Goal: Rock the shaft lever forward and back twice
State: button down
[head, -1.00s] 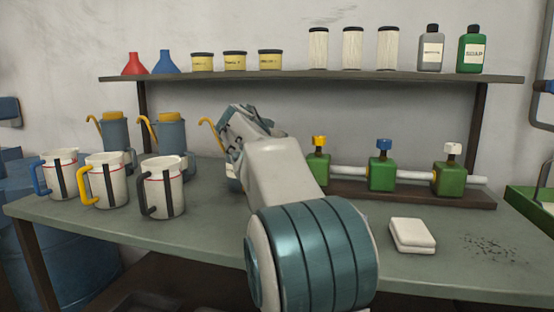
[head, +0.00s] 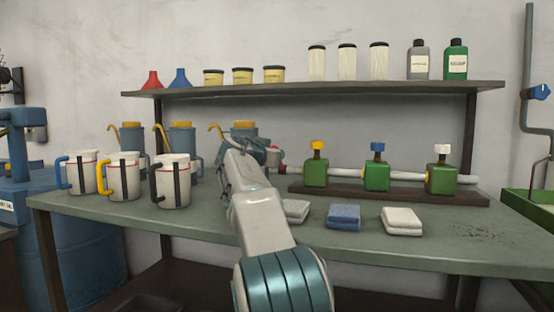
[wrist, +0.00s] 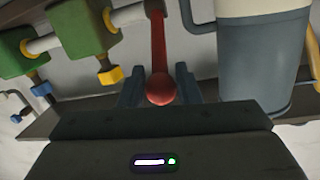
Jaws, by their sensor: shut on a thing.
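The shaft lever is red with a round ball knob, and in the wrist view it (wrist: 158,45) runs down from a pale shaft (wrist: 126,15) to the knob. My gripper (wrist: 160,84) has a finger on each side of the knob and is shut on the lever. In the head view my gripper (head: 258,158) is at the left end of the shaft (head: 404,176), partly hidden by my arm. A small red part (head: 275,157) shows beside it. The white shaft passes through several green blocks (head: 377,178) with coloured caps on a dark base (head: 395,194).
Several blue-grey oil cans (head: 182,138) stand behind the gripper, one close by. Measuring jugs (head: 173,182) stand at left. Folded cloths (head: 343,216) lie along the front of the bench (head: 420,250). A shelf (head: 330,87) with bottles and tins runs above.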

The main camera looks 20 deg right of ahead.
dwell(0.4)
jog(key=c, duration=1.4)
grip_release()
jog(key=shift+a, duration=0.1)
jog(key=shift+o, duration=0.2)
jog(key=b+v, duration=0.1)
jog(key=v, duration=1.2)
jog(key=shift+s+a, duration=0.25)
jog(key=shift+a, duration=0.05)
